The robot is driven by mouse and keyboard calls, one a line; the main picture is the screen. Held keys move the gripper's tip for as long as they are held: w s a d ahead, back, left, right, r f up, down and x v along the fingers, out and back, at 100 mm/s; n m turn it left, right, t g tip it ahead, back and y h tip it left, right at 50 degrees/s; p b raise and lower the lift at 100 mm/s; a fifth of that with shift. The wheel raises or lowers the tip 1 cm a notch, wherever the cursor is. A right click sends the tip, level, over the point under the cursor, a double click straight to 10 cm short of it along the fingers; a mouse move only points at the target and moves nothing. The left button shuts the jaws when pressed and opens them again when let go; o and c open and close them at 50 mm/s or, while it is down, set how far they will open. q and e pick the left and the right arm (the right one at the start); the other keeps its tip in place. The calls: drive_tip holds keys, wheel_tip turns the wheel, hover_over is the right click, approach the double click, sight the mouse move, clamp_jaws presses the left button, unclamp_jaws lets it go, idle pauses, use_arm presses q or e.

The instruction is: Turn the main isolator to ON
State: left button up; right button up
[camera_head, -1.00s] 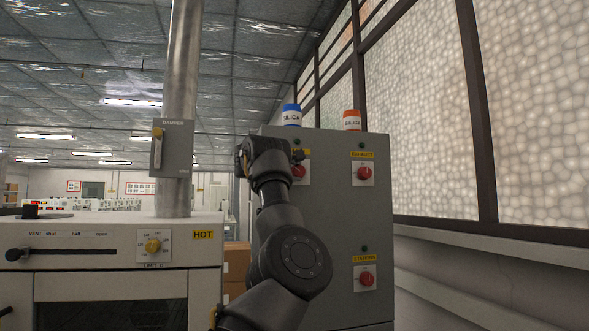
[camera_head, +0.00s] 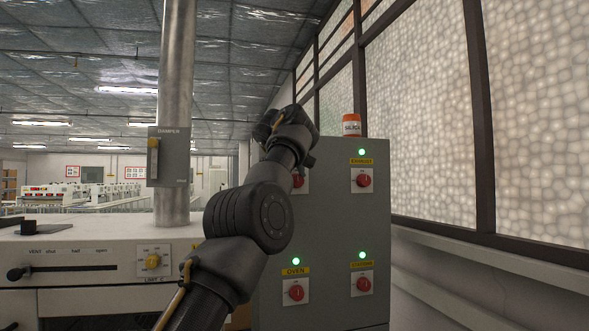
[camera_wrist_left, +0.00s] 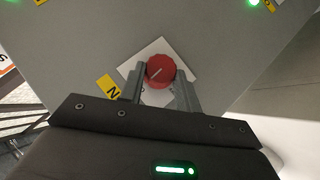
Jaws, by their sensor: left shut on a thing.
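The main isolator is the red round knob (camera_head: 298,181) at the upper left of the grey cabinet, partly hidden behind my left arm in the head view. In the left wrist view the red knob (camera_wrist_left: 160,66) sits on a white plate set at a slant, with a pale pointer line on its face. My left gripper (camera_wrist_left: 159,76) is shut on the knob, one finger on each side. In the head view my left wrist covers the label above the knob, and the fingertips are hidden. My right gripper is not in view.
The grey cabinet (camera_head: 330,225) also bears the EXHAUST (camera_head: 364,180), OVEN (camera_head: 296,293) and STATIONS (camera_head: 363,284) knobs, each under a lit green lamp. A white oven front (camera_head: 95,250) and a metal duct (camera_head: 175,90) stand to the left. A windowed wall is at right.

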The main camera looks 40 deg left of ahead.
use_arm(q)
drive_tip(key=shift+w+d+f+m+g+p, duration=0.1)
drive_tip(key=shift+f+m+g+p, duration=0.15)
drive_tip(key=shift+g+p, duration=0.25)
drive_tip(key=o, duration=1)
drive_tip(key=shift+r, duration=0.15)
drive_tip(key=b+v, duration=0.2)
drive_tip(key=v, duration=0.8)
drive_tip(key=shift+s+d+r, duration=0.15)
drive_tip(key=shift+s, duration=0.1)
